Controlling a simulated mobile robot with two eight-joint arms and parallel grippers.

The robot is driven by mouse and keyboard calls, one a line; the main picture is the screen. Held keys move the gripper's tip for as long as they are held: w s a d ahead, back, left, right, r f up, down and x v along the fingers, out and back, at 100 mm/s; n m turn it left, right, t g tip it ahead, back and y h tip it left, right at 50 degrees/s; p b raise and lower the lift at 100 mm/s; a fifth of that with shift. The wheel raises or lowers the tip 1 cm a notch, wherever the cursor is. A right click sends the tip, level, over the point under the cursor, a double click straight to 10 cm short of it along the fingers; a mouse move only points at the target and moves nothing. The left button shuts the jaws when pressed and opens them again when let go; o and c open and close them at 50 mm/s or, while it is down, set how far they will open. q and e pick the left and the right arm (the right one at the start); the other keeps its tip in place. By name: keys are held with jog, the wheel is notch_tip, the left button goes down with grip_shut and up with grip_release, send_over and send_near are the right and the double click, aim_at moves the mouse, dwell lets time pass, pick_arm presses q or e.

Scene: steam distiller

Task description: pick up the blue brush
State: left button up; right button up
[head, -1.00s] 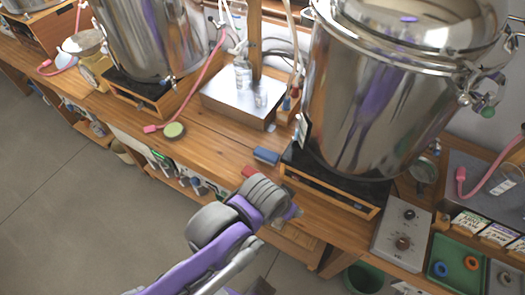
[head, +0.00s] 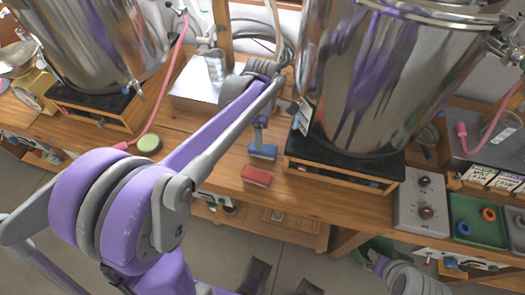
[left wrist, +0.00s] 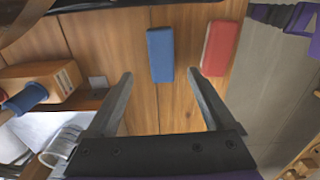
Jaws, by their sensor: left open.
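A red block (head: 257,175) lies close beside the blue brush, nearer the bench's front edge. The steel vessel (head: 375,85) on its wooden stand rises to the right. A metal box (head: 195,88) stands behind to the left. A round green-topped object (head: 149,144) lies left.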

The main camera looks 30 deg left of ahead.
aim_at(263, 151)
pick_arm(q)
notch_tip(263, 151, down, 8)
jog(key=shift+s+d+r+b, duration=0.1)
jog(key=shift+d+b, duration=0.05)
jog(key=shift+b, duration=0.2)
grip_shut()
dwell(0.5)
